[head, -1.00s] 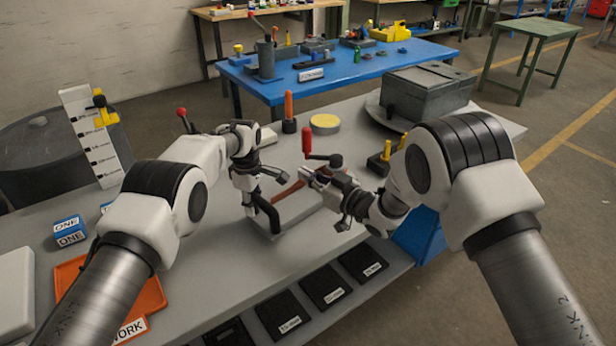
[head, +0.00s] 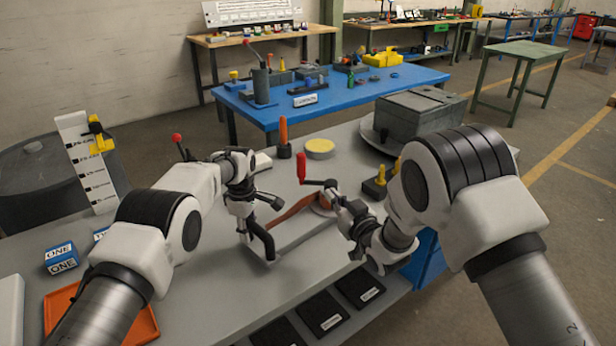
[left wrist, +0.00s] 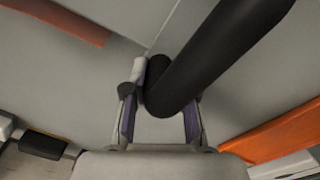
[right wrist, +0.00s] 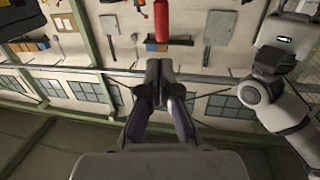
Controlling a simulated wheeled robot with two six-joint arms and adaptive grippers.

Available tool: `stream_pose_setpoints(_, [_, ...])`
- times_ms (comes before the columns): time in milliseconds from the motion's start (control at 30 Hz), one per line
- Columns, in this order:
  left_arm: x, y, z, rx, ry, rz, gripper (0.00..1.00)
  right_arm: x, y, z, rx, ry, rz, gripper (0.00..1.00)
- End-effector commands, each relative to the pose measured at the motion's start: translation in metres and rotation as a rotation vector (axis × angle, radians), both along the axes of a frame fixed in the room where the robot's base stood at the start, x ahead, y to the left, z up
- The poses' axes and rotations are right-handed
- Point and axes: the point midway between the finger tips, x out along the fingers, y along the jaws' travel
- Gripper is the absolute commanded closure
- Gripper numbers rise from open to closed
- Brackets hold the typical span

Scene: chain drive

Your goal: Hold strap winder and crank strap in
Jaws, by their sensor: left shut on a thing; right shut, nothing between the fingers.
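The strap winder's grey base (head: 300,236) lies on the grey bench, with a bent black handle (head: 263,238) at its near left end. My left gripper (head: 248,222) is shut on this handle, which also shows between its fingers in the left wrist view (left wrist: 190,80). A brown-orange strap (head: 292,213) runs along the winder towards a reel that is partly hidden by my right gripper. The crank's red grip (head: 301,168) stands upright on a dark arm left of that gripper. My right gripper (head: 337,197) is shut and empty. The red grip shows beyond its fingertips (right wrist: 163,72) in the right wrist view (right wrist: 161,20).
An orange screwdriver (head: 284,135) and a yellow-topped disc (head: 320,146) stand behind the winder. A grey box (head: 420,112) and a black block with yellow pegs (head: 380,187) are at the right. An orange tray (head: 62,312) is at the front left.

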Motion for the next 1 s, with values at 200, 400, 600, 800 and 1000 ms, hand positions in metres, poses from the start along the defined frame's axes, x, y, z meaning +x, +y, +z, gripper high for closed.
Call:
stream_pose_setpoints(200, [0.0, 0.0, 0.0, 0.0, 0.0, 0.0, 1.0, 0.03, 0.016, 0.001, 0.001, -0.006, 0.006, 1.0])
stream_pose_setpoints(400, [0.0, 0.0, 0.0, 0.0, 0.0, 0.0, 1.0, 0.07, 0.036, 0.0, 0.002, -0.008, 0.007, 1.0])
stream_pose_setpoints(600, [0.0, 0.0, 0.001, 0.0, 0.0, 0.0, 1.0, 0.105, 0.053, -0.002, 0.002, -0.006, 0.006, 1.0])
stream_pose_setpoints(800, [0.0, 0.0, 0.0, 0.0, 0.0, 0.0, 1.0, 0.122, 0.061, -0.002, 0.0, -0.004, 0.007, 1.0])
stream_pose_setpoints(1000, [0.0, 0.0, 0.0, 0.0, 0.0, 0.0, 1.0, 0.124, 0.062, -0.002, 0.0, -0.003, 0.006, 1.0])
